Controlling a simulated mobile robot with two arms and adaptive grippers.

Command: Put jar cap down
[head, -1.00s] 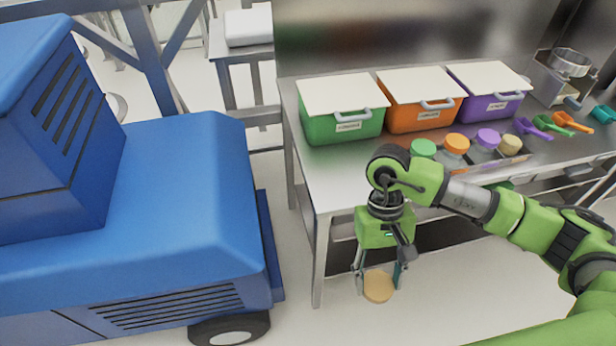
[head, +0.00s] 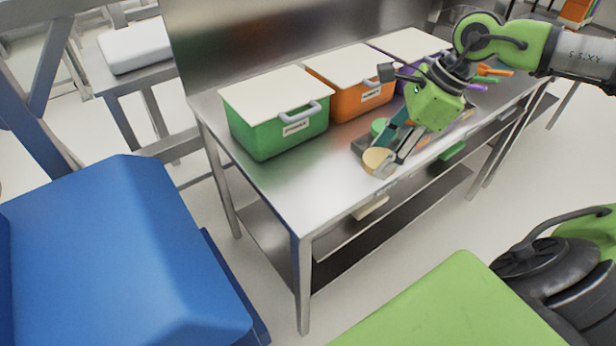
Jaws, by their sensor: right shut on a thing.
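A round tan jar cap (head: 377,160) is held between the fingertips of my right gripper (head: 385,157), which is shut on it. The cap is over the front part of the steel table (head: 290,190), close to a grey tray; I cannot tell whether it touches anything below. My right arm reaches in from the upper right and hides part of the table. My left gripper is not in view.
A green bin (head: 270,137), an orange bin (head: 350,100) and a partly hidden purple bin, all with white lids, line the table's back. Colored scoops (head: 494,71) lie at right. The table's left front is clear. A blue machine (head: 110,260) stands at lower left.

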